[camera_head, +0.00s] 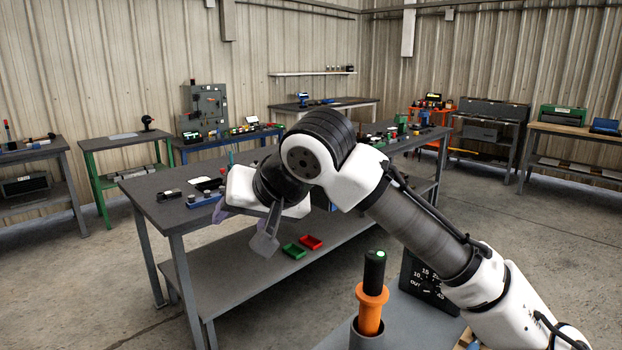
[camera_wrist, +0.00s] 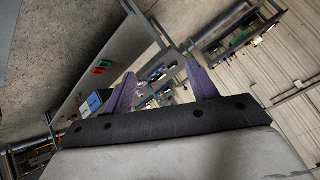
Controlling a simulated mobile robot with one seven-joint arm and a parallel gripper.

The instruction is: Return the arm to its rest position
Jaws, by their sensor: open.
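My arm reaches from the lower right up to a bent elbow and down to the left in the head view.
A red bin (camera_head: 311,242) and a green bin (camera_head: 293,251) sit on the bench's lower shelf. An orange-and-black handled tool (camera_head: 371,305) stands in a holder at the front. Other benches line the walls. Floor at right is clear.

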